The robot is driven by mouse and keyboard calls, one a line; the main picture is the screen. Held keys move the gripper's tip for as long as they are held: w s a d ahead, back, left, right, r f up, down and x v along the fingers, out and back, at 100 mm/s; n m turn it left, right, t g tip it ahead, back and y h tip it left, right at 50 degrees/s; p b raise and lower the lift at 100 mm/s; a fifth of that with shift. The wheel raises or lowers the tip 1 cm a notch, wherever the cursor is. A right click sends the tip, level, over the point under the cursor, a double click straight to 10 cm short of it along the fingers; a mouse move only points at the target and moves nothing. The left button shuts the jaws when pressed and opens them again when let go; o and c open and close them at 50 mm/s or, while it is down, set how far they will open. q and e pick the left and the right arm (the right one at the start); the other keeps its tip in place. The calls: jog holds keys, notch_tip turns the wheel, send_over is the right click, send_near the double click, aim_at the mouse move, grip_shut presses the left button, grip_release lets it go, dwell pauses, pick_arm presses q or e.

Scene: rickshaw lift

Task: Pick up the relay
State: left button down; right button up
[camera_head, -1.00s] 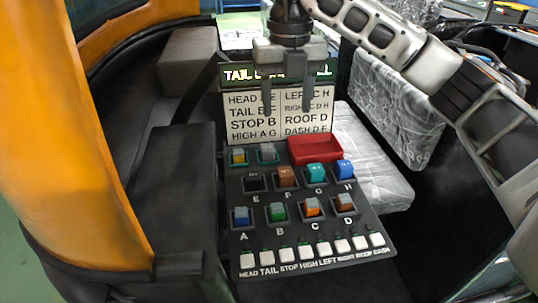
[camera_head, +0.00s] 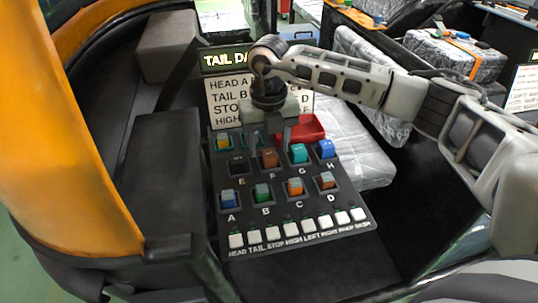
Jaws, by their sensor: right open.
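A dark panel (camera_head: 345,208) holds small coloured relays in lettered sockets. The front row has blue at A (camera_head: 229,199), green at B (camera_head: 262,193), orange at C (camera_head: 295,187) and brown at D (camera_head: 326,181). Behind it, socket E (camera_head: 238,164) is black and looks empty, with brown at F (camera_head: 270,158), teal at G (camera_head: 299,153) and blue at H (camera_head: 326,148). A yellow-topped relay (camera_head: 223,142) stands at the back left. My right gripper (camera_head: 268,147) is open, pointing down just behind F, with nothing between its fingers. It partly hides the back slots. My left gripper is out of view.
A red tray (camera_head: 313,129) lies right of my right gripper. White buttons (camera_head: 290,229) line the panel's front. A wrapped seat (camera_head: 350,150) is at right.

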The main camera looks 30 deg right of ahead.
jog(key=shift+f, duration=0.7)
jog(key=c, duration=1.1)
jog(key=shift+o, duration=0.2)
jog(key=shift+r, duration=0.15)
